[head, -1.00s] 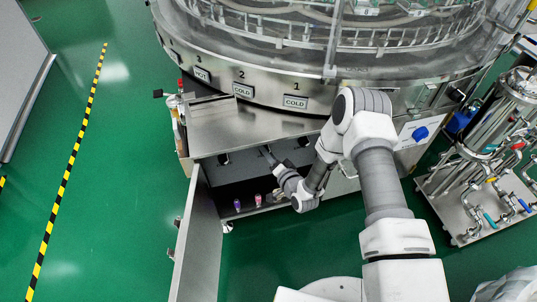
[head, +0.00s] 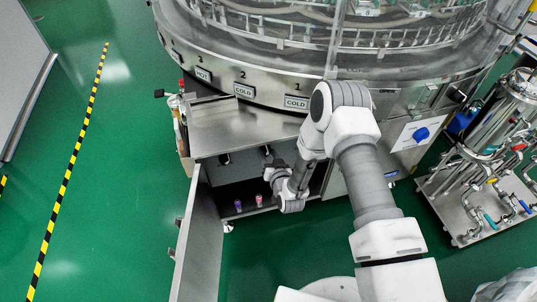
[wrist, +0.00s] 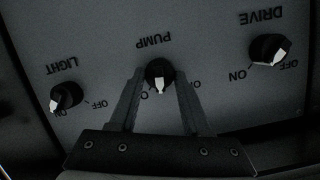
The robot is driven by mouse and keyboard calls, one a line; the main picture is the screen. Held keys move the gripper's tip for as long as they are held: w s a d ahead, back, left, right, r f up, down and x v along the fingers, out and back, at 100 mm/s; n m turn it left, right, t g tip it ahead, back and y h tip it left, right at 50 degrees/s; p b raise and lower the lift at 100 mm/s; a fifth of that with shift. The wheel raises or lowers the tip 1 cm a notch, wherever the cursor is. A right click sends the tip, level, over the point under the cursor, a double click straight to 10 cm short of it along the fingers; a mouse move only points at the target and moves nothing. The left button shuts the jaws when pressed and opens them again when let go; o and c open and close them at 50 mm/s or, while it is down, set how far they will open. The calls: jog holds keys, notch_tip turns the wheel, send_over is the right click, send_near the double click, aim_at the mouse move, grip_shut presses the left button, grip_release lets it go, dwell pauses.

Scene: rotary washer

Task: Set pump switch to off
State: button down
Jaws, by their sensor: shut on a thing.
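The pump switch (wrist: 159,72) is a dark round knob with a white pointer, under an upside-down PUMP label in the wrist view. Its pointer points down in the picture, between two markings mostly hidden by my fingers. My gripper (wrist: 160,82) has one finger on each side of this knob and is shut on it. In the head view my gripper (head: 270,163) reaches into the open cabinet below the steel worktop, at the panel there.
The LIGHT knob (wrist: 66,96) is left of the pump switch and the DRIVE knob (wrist: 268,49) right. The open cabinet door (head: 200,240) stands left of my arm. Two small coloured items (head: 248,203) sit at the cabinet's lower edge. Green floor is free further left.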

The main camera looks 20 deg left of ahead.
jog(key=n, duration=0.1)
jog(key=n+h, duration=0.1)
jog(key=n+t, duration=0.1)
jog(key=n, duration=0.1)
jog(key=shift+s+a+f+h, duration=0.1)
jog(key=shift+s+a+h, duration=0.15)
jog(key=shift+h, duration=0.15)
jog(key=shift+f+n+t+h, duration=0.1)
jog(key=shift+n+t+h, duration=0.6)
jog(key=shift+n, duration=1.2)
jog(key=shift+c, duration=1.8)
grip_release()
jog(key=shift+s, duration=0.15)
